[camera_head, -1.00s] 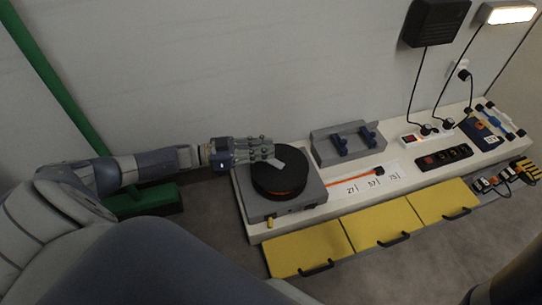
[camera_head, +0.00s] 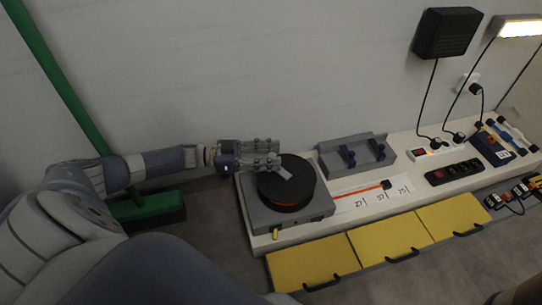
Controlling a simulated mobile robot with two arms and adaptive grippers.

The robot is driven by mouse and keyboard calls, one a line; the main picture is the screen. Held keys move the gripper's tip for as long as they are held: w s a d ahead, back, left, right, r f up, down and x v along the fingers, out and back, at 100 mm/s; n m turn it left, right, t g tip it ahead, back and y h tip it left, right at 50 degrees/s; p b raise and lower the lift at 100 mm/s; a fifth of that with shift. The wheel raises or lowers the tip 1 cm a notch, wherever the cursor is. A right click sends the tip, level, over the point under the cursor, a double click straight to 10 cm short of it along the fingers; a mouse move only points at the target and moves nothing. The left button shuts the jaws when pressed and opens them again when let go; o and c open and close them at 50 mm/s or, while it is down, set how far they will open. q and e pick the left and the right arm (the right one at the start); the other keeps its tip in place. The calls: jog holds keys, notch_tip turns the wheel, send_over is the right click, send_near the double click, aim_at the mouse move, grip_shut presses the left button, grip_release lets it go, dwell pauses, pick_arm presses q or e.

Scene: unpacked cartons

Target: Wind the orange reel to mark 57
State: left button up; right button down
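The reel (camera_head: 287,190) is a black disc with an orange band under its rim, on a grey square base (camera_head: 256,213) at the left end of the white bench. A small grey tab (camera_head: 285,173) shows on top of the disc. An orange strip (camera_head: 356,191) runs right from the base along a scale (camera_head: 370,203) marked 27, 57 and 75. Its black end piece (camera_head: 386,184) is by the 57 mark; exact alignment is unclear. My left gripper (camera_head: 277,160) reaches over the disc's back left, fingertips at the tab. Whether they grip it is hidden. My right gripper is not in view.
A grey holder with two blue clamps (camera_head: 358,152) stands behind the scale. Yellow drawer fronts (camera_head: 315,261) line the bench front. A green bar (camera_head: 60,80) and green block (camera_head: 152,207) are at left.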

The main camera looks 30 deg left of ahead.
pick_arm(q)
jog(key=shift+s+d, duration=0.1)
jog(key=shift+s+a+f, duration=0.1)
jog(key=shift+s+a, duration=0.1)
jog(key=shift+a, duration=0.05)
jog(key=v, duration=0.6)
jog(key=shift+a, duration=0.4)
jog(key=shift+s, duration=0.15)
